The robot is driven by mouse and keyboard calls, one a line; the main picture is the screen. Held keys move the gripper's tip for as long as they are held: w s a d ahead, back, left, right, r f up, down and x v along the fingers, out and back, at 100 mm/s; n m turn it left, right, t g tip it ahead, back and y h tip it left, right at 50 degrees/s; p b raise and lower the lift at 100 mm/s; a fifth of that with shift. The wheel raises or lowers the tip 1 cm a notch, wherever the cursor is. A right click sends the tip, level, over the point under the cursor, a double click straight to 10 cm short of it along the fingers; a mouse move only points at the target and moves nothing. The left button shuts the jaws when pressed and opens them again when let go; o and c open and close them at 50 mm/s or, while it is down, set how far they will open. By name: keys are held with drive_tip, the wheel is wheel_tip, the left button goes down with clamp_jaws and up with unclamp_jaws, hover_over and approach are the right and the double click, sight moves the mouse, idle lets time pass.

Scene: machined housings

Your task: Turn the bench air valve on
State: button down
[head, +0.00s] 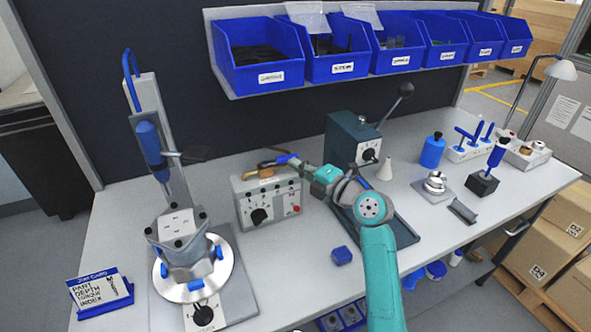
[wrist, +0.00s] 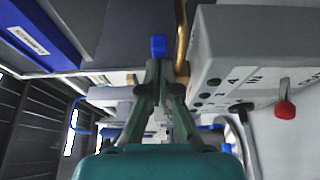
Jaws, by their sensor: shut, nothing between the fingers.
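My gripper (wrist: 160,68) is shut with nothing between its fingers. In the wrist view a blue piece (wrist: 158,45), which may be the air valve's handle, shows right at the fingertips; I cannot tell whether they touch. A brass-coloured pipe (wrist: 181,40) runs just right of the fingertips. In the head view my gripper (head: 301,165) is above the top right of a grey control box (head: 268,203). A blue piece (head: 286,158) and an orange-brown fitting (head: 266,164) show beside it. The valve body and its handle position are not clear.
The grey box also shows close on the right in the wrist view, with a red knob (wrist: 285,110). A dark green press (head: 350,140) stands behind my arm. A clamped housing (head: 180,235) is at left, and blue bins (head: 262,75) hang above.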

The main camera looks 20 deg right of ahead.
drive_tip(key=shift+w+d, duration=0.35)
drive_tip(key=shift+w, duration=0.25)
idle(0.3)
